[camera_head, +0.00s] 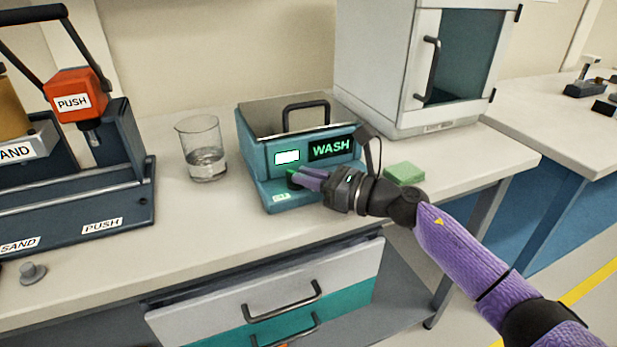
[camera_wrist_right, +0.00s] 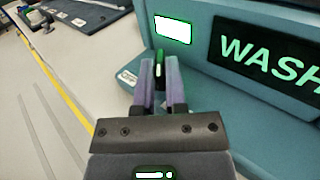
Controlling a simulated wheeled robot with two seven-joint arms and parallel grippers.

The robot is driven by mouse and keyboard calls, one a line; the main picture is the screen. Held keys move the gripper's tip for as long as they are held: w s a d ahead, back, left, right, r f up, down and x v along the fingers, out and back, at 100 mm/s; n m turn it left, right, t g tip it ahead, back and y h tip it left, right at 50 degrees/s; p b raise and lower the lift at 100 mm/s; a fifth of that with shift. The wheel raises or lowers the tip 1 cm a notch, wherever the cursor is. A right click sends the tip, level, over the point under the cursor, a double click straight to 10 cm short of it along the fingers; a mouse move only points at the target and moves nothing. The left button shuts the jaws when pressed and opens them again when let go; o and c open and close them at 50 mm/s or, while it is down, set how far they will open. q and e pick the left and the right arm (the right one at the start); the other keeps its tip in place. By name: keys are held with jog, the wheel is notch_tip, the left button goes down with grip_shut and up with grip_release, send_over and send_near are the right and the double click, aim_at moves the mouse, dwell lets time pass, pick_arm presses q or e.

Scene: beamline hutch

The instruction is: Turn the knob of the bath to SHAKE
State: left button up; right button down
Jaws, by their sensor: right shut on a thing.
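The bath (camera_head: 268,198) is a teal box with a lidded top and a black handle, standing on the bench. Its display (camera_head: 331,148) reads WASH in green letters; the same display is large in the right wrist view (camera_wrist_right: 270,52). My right gripper (camera_head: 298,176) reaches in from the right and is shut on the knob, which shows between the fingertips in the right wrist view (camera_wrist_right: 159,70). The fingers hide much of the knob, so its pointing is unclear. My left gripper is out of view.
A glass beaker (camera_head: 203,150) with clear liquid stands left of the bath. A green block (camera_head: 404,173) lies to the right, near my right wrist. A white cabinet (camera_head: 385,65) stands behind. A press with an orange PUSH head (camera_head: 75,95) is at left.

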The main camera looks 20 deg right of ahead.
jog(key=c, duration=0.7)
grip_release()
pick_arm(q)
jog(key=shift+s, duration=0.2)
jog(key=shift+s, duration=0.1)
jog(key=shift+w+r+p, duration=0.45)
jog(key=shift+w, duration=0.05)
pick_arm(e)
jog(key=v, duration=0.9)
jog(key=shift+s+d, duration=0.3)
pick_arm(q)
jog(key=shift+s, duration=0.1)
